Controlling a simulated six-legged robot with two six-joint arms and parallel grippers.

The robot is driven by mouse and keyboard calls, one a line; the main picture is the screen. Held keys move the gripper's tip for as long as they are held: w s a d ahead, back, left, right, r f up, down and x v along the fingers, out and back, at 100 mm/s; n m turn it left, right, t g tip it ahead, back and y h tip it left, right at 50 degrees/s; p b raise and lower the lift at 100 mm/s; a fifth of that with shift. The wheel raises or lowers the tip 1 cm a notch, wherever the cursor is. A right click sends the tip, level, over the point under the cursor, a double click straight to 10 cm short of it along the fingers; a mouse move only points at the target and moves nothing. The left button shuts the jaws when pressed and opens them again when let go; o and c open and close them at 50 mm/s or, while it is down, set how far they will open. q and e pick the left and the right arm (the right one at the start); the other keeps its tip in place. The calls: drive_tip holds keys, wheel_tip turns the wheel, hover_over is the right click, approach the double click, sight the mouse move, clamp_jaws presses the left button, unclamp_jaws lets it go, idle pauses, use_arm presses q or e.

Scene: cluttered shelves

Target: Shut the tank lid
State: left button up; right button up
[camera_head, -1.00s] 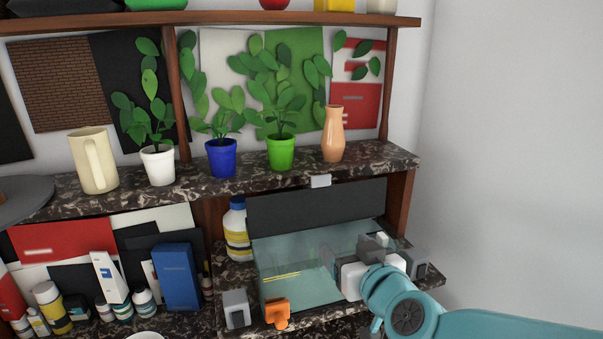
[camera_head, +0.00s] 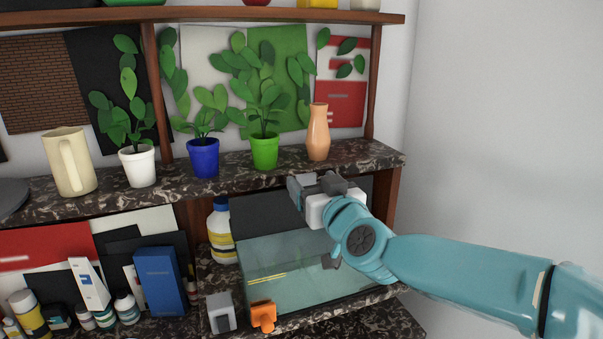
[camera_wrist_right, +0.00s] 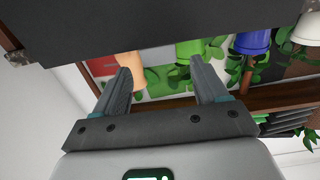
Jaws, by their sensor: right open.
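The glass tank (camera_head: 290,268) stands on the lower shelf at the right. Its dark flat lid (camera_head: 262,213) is raised and stands steeply tilted at the back of the tank. My right gripper (camera_head: 300,190) is in front of the lid's upper edge and covers the spot of the small light handle. In the right wrist view, the open, empty fingers (camera_wrist_right: 163,85) point toward the dark lid (camera_wrist_right: 160,22), which spans the top of the picture. I cannot tell whether they touch it. My left gripper is not in view.
The marble shelf above holds an orange vase (camera_head: 318,132), a green pot (camera_head: 264,152) and a blue pot (camera_head: 204,158). A yellow-labelled bottle (camera_head: 220,230) stands left of the tank. Grey (camera_head: 221,312) and orange (camera_head: 262,315) items sit at its front. Free space lies to the right.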

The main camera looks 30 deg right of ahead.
sight(307, 176)
drive_tip(key=x, duration=0.6)
drive_tip(key=shift+w+p, duration=0.2)
drive_tip(key=shift+p, duration=0.15)
drive_tip(key=shift+s, duration=0.1)
